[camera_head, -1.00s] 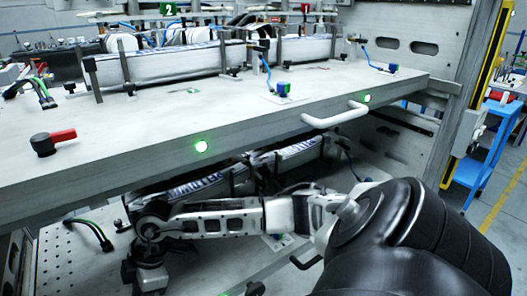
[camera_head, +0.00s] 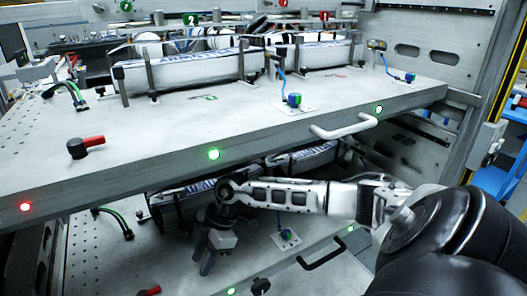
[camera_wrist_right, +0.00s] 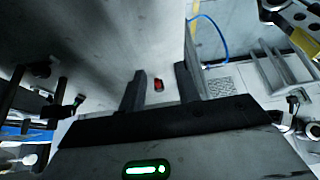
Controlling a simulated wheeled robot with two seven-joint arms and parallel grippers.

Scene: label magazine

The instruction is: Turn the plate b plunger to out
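Two plungers with red handles show in the head view; which is plate b's I cannot tell. One plunger (camera_head: 85,147), black with a red lever pointing right, stands on the upper plate (camera_head: 180,117). Another red-handled piece (camera_head: 150,291) shows at the bottom edge, on the lower plate (camera_head: 170,262), partly cut off. My right gripper (camera_head: 208,264) points down above the lower plate, under the upper plate, apart from both. In the right wrist view its two fingers (camera_wrist_right: 160,88) are apart with nothing between them; a small red piece (camera_wrist_right: 158,84) shows farther off beyond them. My left gripper is not in view.
The upper plate overhangs my right arm closely. White handle (camera_head: 345,127) and black handle (camera_head: 322,252) stick out from the plate fronts. White label packs (camera_head: 190,72) stand on the upper plate; more packs (camera_head: 303,157) stand below. A black-and-green cable (camera_head: 118,222) lies left of my gripper.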

